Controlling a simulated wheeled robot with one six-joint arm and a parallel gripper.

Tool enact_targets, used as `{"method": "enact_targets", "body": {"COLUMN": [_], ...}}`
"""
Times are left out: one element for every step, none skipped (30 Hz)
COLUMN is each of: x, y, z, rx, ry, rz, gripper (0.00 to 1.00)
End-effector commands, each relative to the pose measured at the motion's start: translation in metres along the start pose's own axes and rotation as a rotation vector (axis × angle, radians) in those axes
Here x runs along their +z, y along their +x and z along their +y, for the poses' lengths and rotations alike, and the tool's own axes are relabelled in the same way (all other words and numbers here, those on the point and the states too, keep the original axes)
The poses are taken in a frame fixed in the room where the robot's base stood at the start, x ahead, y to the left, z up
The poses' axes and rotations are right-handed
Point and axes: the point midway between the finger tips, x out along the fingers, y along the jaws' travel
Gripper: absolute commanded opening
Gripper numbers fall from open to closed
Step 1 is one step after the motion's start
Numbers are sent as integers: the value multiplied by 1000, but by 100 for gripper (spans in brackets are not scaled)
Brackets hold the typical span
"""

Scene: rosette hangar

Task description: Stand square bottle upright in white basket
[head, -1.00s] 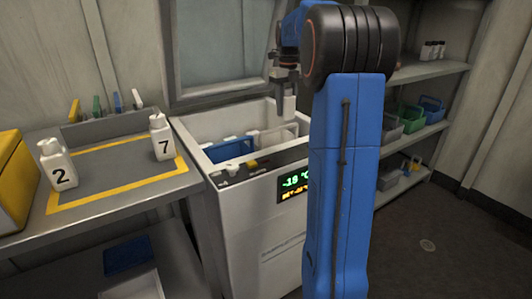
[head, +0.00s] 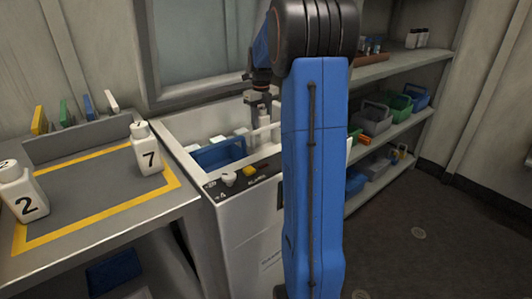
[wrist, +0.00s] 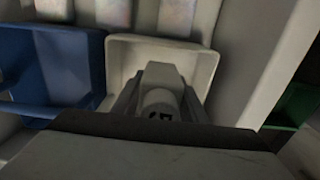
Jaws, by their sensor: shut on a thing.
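My gripper (head: 262,105) is inside the open top of the white chest and is shut on a pale square bottle (wrist: 162,76). The bottle has a round end with a dark mark, facing the wrist camera. In the wrist view the white basket (wrist: 203,62) lies around and beyond the bottle, so the bottle is over or inside it. I cannot tell whether the bottle touches the basket floor. In the head view the arm and chest wall hide most of the basket.
A blue basket (head: 217,154) stands left of the white one in the chest (head: 184,122). Bottles 7 (head: 147,152) and 2 (head: 22,194) stand on the side table (head: 92,226). Shelves (head: 390,128) on the right hold several bins. The chest's front wall rises before the baskets.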

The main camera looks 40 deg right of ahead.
Motion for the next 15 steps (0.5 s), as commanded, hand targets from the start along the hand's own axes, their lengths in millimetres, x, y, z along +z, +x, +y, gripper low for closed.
{"method": "enact_targets", "body": {"x": [-1,-1,0,0,-1,0,0,0,0,0,0,0,0,0,0], "y": [10,15,22,27,32,37,40,43,45,47,48,50,52,54,58], "z": [0,0,0,0,0,0,0,0,0,0,0,0,0,0,0], "rx": [1,1,1,1,2,1,1,1,1,1,1,0,0,0,1], "ry": [0,0,0,0,0,0,0,0,0,0,0,0,0,0,0], "rz": [2,3,2,2,3,2,1,1,1,1,1,1,1,1,1], "gripper": [11,11,11,11,11,11,11,11,11,11,11,11,11,11,11]}}
